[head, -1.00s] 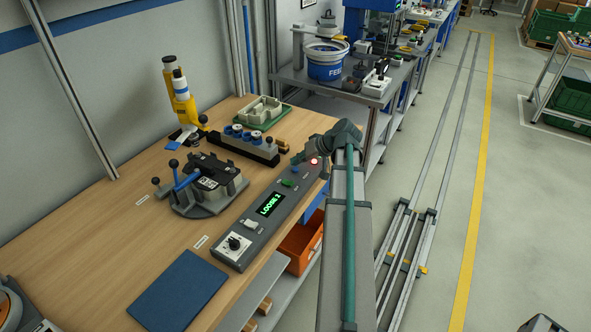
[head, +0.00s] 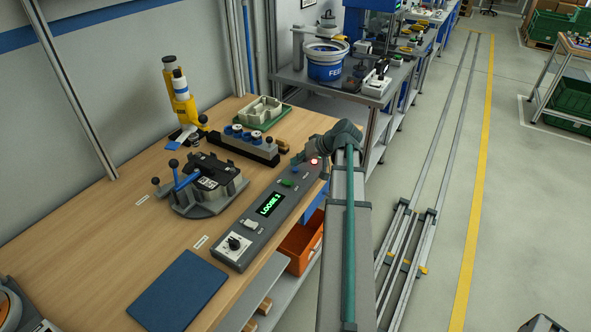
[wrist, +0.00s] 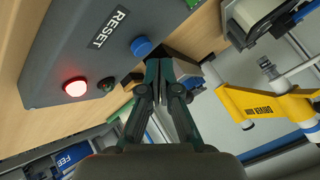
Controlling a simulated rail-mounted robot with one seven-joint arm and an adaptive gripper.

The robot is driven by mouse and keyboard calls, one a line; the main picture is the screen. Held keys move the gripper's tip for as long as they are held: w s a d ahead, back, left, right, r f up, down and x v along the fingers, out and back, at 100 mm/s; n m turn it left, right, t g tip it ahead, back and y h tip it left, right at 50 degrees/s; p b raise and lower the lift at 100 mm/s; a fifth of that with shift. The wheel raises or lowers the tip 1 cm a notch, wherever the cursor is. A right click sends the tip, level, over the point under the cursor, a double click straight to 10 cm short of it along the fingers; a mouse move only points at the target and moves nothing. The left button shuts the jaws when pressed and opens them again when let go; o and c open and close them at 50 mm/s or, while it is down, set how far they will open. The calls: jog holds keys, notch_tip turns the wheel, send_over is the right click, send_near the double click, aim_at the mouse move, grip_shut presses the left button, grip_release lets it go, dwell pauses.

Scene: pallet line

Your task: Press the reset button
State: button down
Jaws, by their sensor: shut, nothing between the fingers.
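The control panel (head: 238,236) lies along the right edge of the wooden bench. The blue button (wrist: 141,46) sits beside the RESET label (wrist: 108,28) in the wrist view; in the head view it is small at the panel's far end (head: 294,170). My gripper (wrist: 160,64) is shut and empty, its fingertips close beside the blue button. I cannot tell whether they touch it. A red lamp (wrist: 75,87) is lit on the panel, with a small dark switch (wrist: 106,84) between it and the button.
The panel also has a green button (head: 288,182), a lit display (head: 270,204) and a rotary knob (head: 234,243). A clamp fixture (head: 207,187) and a rack of blue-topped parts (head: 243,149) stand to its left. A yellow driver (wrist: 265,105) shows in the wrist view.

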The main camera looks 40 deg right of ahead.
aim_at(297, 169)
jog(key=shift+f, duration=0.4)
jog(key=shift+f+b, duration=0.45)
jog(key=shift+b, duration=0.15)
dwell(0.5)
jog(key=shift+r, duration=0.2)
jog(key=shift+r+p, duration=0.5)
jog(key=shift+r, duration=0.25)
jog(key=shift+r, duration=0.1)
jog(key=shift+r+p, duration=1.3)
jog(key=shift+r, duration=1.1)
